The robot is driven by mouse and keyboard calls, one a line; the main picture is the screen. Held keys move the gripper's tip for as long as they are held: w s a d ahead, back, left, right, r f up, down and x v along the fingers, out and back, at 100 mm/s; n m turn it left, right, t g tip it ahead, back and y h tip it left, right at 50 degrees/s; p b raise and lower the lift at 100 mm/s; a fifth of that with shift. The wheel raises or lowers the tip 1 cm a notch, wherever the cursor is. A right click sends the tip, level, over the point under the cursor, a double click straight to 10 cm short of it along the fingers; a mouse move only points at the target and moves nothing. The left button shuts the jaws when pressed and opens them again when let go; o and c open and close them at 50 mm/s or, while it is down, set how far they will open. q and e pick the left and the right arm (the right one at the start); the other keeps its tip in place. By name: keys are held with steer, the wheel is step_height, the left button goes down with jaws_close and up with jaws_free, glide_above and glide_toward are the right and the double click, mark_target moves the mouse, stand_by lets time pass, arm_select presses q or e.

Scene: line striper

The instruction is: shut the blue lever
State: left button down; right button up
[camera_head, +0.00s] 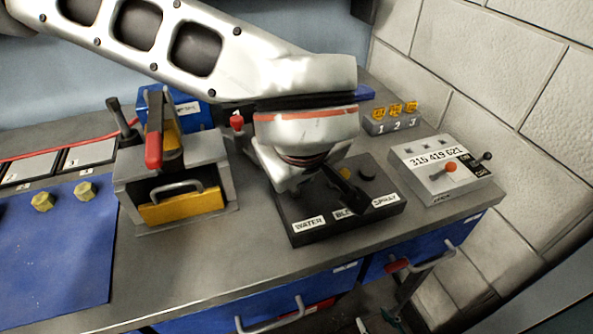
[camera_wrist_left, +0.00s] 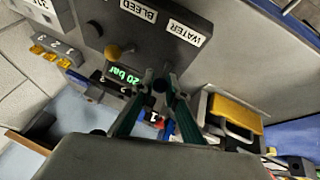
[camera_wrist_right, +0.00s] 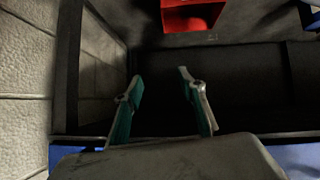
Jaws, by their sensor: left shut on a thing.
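The dark valve box (camera_head: 298,205) with WATER, BLEED and SPRAY labels stands on the bench. My left gripper (camera_wrist_left: 160,80) is over its WATER end, with the fingers shut on a dark knob (camera_wrist_left: 160,86). By its place this looks like the blue lever; its colour is hard to make out and the fingers hide most of it. In the head view my left wrist covers that end. A yellow knob (camera_wrist_left: 112,51) and a black knob (camera_head: 367,172) stand free. My right gripper (camera_wrist_right: 160,88) is open and empty, low in front of the bench (camera_head: 378,322).
A grey counter box (camera_head: 425,165) with a red knob is at the right. A grey stand (camera_head: 215,160) with a red-handled lever and a yellow drawer is at the left. Blue drawers (camera_head: 345,290) with handles line the bench front. A block wall (camera_head: 450,70) is behind.

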arm_select(q)
steer(key=shift+s+d+f+t+y+b, duration=0.15)
steer(key=shift+s+t+b, duration=0.15)
steer(key=shift+t, duration=0.2)
steer(key=shift+s+d+f+t+y+b, duration=0.15)
steer(key=shift+s+t+b, duration=0.15)
steer(key=shift+t, duration=0.2)
steer(key=shift+a, duration=0.1)
steer(key=c, duration=2)
jaws_free()
steer(key=v, duration=1.2)
steer(key=shift+s, duration=0.1)
steer(key=shift+s+f, duration=0.1)
